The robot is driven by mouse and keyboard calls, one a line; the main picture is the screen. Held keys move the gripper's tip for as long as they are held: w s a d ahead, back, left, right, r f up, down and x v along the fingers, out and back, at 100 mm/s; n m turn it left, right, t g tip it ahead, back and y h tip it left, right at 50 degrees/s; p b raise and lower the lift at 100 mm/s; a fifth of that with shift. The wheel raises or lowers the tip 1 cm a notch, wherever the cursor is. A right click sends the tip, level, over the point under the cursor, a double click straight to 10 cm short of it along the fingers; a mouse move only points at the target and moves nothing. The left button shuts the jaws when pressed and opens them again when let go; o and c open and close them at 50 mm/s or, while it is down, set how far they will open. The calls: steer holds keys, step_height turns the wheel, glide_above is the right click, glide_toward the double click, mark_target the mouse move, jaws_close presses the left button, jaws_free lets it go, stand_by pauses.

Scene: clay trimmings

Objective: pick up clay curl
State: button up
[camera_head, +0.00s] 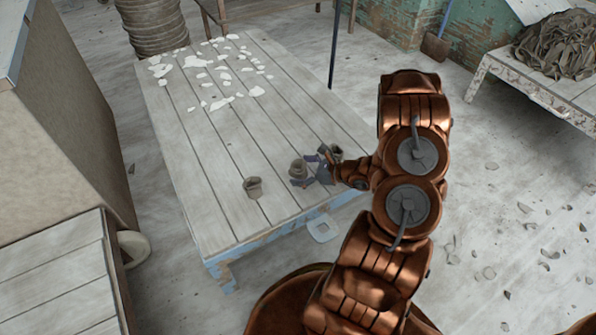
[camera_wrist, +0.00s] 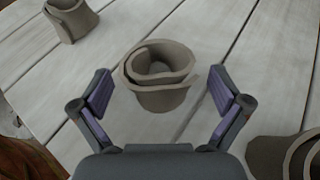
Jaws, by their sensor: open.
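A grey-brown clay curl (camera_wrist: 158,98), rolled into a small cup-like spiral, stands upright on the plank table (camera_head: 240,150). It also shows in the head view (camera_head: 298,167). My gripper (camera_wrist: 160,84) is open, with its purple-padded fingers on either side of this curl and a gap to it on both sides. In the head view my gripper (camera_head: 312,172) is low over the table near its front right edge. A second curl (camera_head: 253,187) stands to the left and shows at the top left in the wrist view (camera_wrist: 73,20). A third curl (camera_head: 336,151) is partly hidden behind my gripper.
Several white flakes (camera_head: 196,62) lie on the far part of the table. A big cabinet (camera_head: 70,110) stands at the left. The middle of the table is bare.

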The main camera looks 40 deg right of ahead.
steer(key=shift+c, duration=0.2)
steer(key=c, duration=1.3)
steer(key=shift+o, duration=0.2)
